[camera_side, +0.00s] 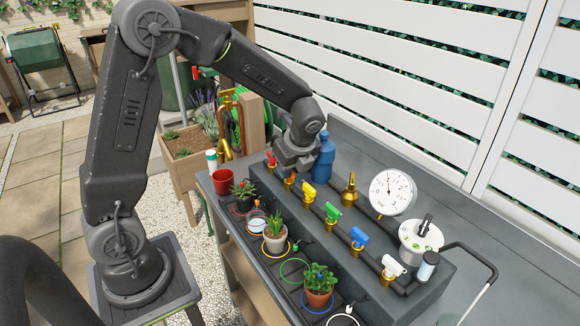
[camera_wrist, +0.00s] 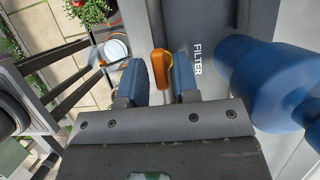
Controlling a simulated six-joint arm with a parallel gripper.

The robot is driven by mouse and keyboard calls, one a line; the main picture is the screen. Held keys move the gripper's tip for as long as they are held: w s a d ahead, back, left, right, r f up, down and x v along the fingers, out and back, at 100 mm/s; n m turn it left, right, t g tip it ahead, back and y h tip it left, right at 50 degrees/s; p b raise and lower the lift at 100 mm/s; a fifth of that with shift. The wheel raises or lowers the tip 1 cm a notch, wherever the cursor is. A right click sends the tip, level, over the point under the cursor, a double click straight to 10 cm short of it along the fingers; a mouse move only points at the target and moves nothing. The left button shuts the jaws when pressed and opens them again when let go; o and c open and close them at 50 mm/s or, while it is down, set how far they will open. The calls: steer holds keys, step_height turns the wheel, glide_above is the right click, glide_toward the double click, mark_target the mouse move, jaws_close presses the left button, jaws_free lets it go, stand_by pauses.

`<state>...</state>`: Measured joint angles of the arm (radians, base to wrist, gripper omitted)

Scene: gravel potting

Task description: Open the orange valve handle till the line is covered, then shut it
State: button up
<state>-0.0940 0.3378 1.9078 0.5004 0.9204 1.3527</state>
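The orange valve handle (camera_wrist: 160,68) stands between my gripper's two blue finger pads in the wrist view, with a narrow gap to each pad. My gripper (camera_wrist: 160,80) is open around it and does not visibly grip it. In the side view my gripper (camera_side: 291,170) is low over the pipe, between the red and yellow handles, and hides most of the orange handle (camera_side: 290,180). A pale cup (camera_side: 257,226) stands in front of that valve; it also shows in the wrist view (camera_wrist: 115,49). I cannot make out a line on it.
A blue filter bottle (camera_side: 324,158) stands close behind my gripper. Red (camera_side: 271,157), yellow (camera_side: 309,190), green (camera_side: 332,212), blue (camera_side: 359,238) and white (camera_side: 393,265) handles line the pipe. A gauge (camera_side: 392,192) stands behind. Potted plants (camera_side: 275,241) sit along the front.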

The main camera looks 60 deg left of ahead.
jaws_close()
steer(key=shift+n+g, duration=0.6)
steer(key=shift+n, duration=0.9)
steer(key=shift+o, duration=1.2)
jaws_free()
steer(key=v, duration=1.4)
steer(key=shift+a, duration=0.2)
